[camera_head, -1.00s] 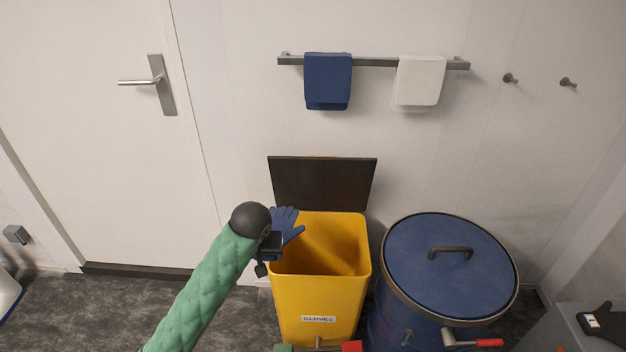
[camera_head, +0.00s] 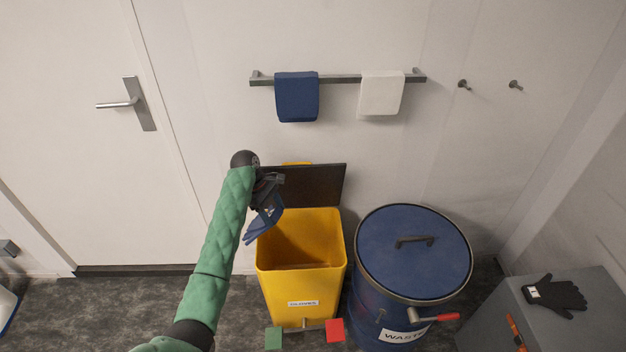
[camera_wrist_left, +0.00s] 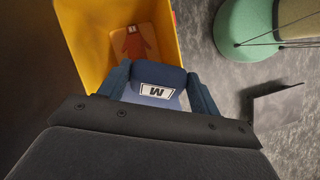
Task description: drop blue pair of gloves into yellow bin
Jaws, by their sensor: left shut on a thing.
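The blue gloves (camera_head: 262,226) are pinched in my left gripper (camera_head: 268,196) and hang down at the left rim of the yellow bin (camera_head: 300,281). In the left wrist view the blue cuff (camera_wrist_left: 155,84) with a white M label sits between the two fingers. The yellow bin also shows there (camera_wrist_left: 88,40), just beyond the gloves, with a reddish glove-like shape (camera_wrist_left: 134,44) inside. The bin's dark lid (camera_head: 318,184) stands open at the back. My right gripper is not in view.
A blue waste drum (camera_head: 412,262) stands close to the bin's right. A green block (camera_head: 273,338) and a red block (camera_head: 335,330) are at the bin's front foot. A black glove (camera_head: 556,294) lies on a grey cabinet. A blue towel (camera_head: 297,97) hangs on the wall rail.

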